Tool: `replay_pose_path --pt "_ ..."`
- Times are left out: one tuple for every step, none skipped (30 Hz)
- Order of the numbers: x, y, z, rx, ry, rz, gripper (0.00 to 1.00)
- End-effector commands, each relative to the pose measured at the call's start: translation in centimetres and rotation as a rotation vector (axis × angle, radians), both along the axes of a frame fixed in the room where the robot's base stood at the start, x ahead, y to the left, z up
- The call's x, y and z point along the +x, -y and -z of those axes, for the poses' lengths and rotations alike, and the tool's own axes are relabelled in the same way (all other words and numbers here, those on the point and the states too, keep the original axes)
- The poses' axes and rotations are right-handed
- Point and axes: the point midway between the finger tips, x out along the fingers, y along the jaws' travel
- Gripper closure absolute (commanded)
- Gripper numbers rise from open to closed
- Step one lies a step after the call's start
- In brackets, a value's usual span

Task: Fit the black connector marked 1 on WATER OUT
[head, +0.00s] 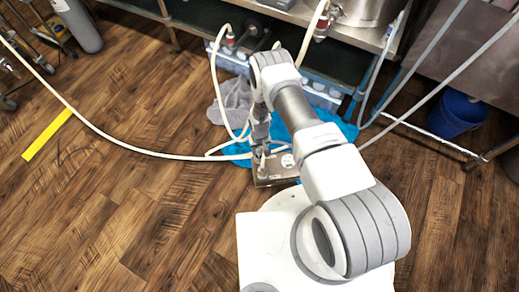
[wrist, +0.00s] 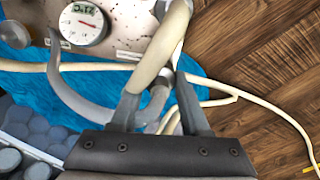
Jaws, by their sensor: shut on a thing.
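My gripper (head: 262,143) is low over a metal box (head: 268,180) on the floor in the head view. The box's speckled metal face (wrist: 128,22) shows at the top of the wrist view, with a round gauge (wrist: 82,23). WATER OUT cannot be read, and I cannot tell whether the fitting touches a port.
A blue cloth (head: 233,152) lies under and around the box, with a grey cloth (head: 236,98) beside it. Cream hoses (head: 130,149) loop across the floor. A metal bench (head: 350,38) stands behind, with a blue bucket (head: 457,114) at right. The wooden floor at left is mostly clear.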

Motion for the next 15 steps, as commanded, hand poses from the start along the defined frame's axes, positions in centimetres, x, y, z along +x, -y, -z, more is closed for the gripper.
replay_pose_path --pt "0.0 0.0 0.12 0.0 0.0 0.0 1.0" --pt "0.01 0.0 0.18 0.0 0.0 0.0 1.0" --pt "0.0 0.0 0.27 0.0 0.0 0.0 1.0" --pt "0.0 0.0 0.33 0.0 0.0 0.0 1.0" --pt "0.0 0.0 0.39 0.0 0.0 0.0 1.0" --pt "-0.01 0.0 0.47 0.0 0.0 0.0 1.0" --pt "-0.01 0.0 0.52 0.0 0.0 0.0 1.0" --pt "-0.01 0.0 0.58 0.0 0.0 0.0 1.0" --pt "-0.01 0.0 0.65 0.0 0.0 0.0 1.0" --pt "-0.01 0.0 0.71 0.0 0.0 0.0 1.0" --pt "-0.01 0.0 0.77 0.0 0.0 0.0 1.0" --pt "0.0 0.0 0.84 0.0 0.0 0.0 1.0" --pt "0.01 0.0 0.9 0.0 0.0 0.0 1.0" --pt "0.01 0.0 0.96 0.0 0.0 0.0 1.0" --pt "0.01 0.0 1.04 0.0 0.0 0.0 1.0"
